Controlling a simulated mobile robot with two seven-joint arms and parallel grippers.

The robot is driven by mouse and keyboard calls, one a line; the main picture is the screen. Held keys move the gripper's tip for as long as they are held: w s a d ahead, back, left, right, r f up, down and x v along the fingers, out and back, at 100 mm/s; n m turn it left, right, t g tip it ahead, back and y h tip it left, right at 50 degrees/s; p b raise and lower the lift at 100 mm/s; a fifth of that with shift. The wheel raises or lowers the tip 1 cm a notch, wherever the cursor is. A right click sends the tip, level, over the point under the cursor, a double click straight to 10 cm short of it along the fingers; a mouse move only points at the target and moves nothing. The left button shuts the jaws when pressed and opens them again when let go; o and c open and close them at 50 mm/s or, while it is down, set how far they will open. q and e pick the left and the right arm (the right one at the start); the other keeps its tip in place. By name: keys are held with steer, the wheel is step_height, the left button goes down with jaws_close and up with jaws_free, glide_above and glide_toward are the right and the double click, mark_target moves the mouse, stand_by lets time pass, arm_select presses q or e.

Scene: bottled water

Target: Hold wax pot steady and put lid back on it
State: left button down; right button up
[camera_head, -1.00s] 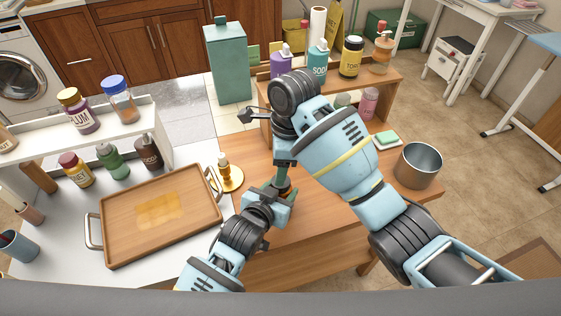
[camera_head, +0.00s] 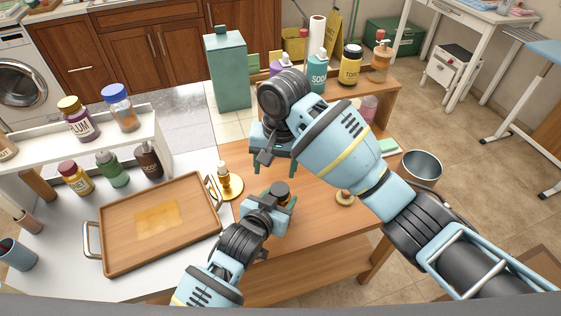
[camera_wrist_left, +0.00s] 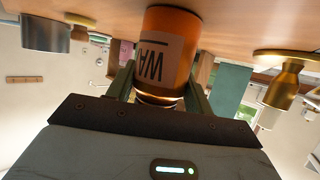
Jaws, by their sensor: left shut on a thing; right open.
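The orange wax pot (camera_wrist_left: 168,45) stands on the table between the two fingers of my left gripper (camera_wrist_left: 160,85), which is shut on it. The left wrist view is upside down and shows part of its label. In the head view the pot's dark top (camera_head: 281,188) shows at my left gripper (camera_head: 277,200). A small round tan piece with a knob, seemingly the lid (camera_head: 345,198), lies on the table right of the pot, beside my right forearm. My right gripper (camera_head: 275,167) is open and empty, pointing down above the table just behind the pot.
A brass candlestick (camera_head: 224,180) stands left of the pot. A wooden tray (camera_head: 180,236) lies on the white counter at left. A metal pot (camera_head: 421,168) is at the table's right. A shelf with bottles (camera_head: 317,72) stands at the back.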

steer(key=n, duration=0.7)
steer(key=shift+r, duration=0.25)
steer(key=n, duration=0.3)
steer(key=shift+r, duration=0.1)
steer(key=n, duration=0.5)
steer(key=shift+r+h, duration=0.1)
steer(key=shift+h, duration=0.2)
steer(key=n, duration=0.5)
steer(key=shift+s+d+r, duration=0.1)
steer(key=n, duration=0.3)
steer(key=shift+d, duration=0.15)
steer(key=n, duration=0.5)
steer(key=shift+d, duration=0.15)
steer(key=n, duration=0.3)
steer(key=shift+d+h, duration=0.2)
steer(key=shift+h, duration=0.1)
